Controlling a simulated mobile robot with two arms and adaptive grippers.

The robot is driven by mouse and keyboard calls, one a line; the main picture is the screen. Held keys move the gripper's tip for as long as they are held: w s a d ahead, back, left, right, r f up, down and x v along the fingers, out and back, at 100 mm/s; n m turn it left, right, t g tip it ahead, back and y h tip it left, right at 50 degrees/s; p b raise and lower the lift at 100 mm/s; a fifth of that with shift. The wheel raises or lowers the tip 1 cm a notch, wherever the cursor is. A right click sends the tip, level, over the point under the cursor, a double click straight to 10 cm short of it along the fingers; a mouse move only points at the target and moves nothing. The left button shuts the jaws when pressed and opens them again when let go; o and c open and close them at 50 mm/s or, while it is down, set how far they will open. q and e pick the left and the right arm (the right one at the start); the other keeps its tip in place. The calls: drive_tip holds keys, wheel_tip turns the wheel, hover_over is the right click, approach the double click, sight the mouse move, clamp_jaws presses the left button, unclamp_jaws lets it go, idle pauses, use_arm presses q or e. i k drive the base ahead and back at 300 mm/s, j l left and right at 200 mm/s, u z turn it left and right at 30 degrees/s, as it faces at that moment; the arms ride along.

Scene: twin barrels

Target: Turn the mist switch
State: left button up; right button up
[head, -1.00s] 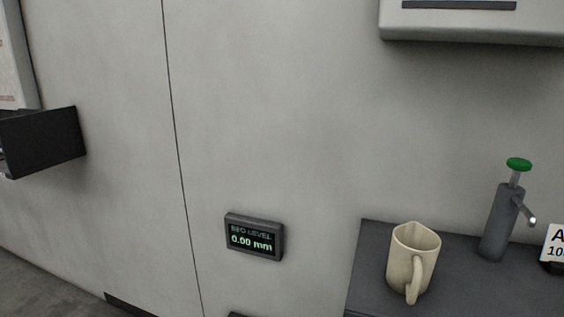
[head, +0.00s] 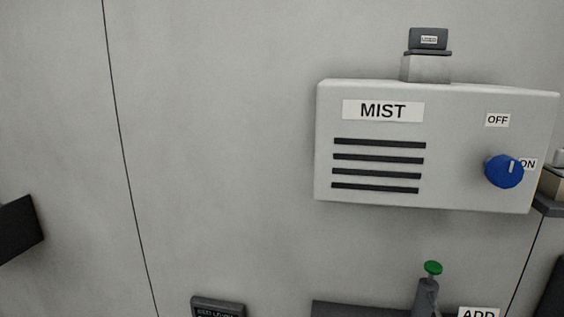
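The mist box (head: 380,199) is a pale grey unit on the wall in the right half of the head view. It carries a "MIST" label (head: 383,111) above several dark slots. Its switch is a round blue knob (head: 504,171) at the right side of the front. An "OFF" label (head: 497,120) is above the knob and an "ON" label (head: 528,164) is at its upper right, partly covered by it. The knob's white mark is near its top, slightly right of its middle. Neither of my grippers is in view.
A small dark labelled block (head: 428,39) sits atop the mist box. Below are a green-topped pump (head: 432,269), a dark shelf (head: 350,310), an "ADD" sign (head: 478,313) and a dark display (head: 217,307). A black panel (head: 18,230) is at the left edge. The wall between is bare.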

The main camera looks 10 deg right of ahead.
sight(503, 172)
drive_tip(key=z, duration=1.4)
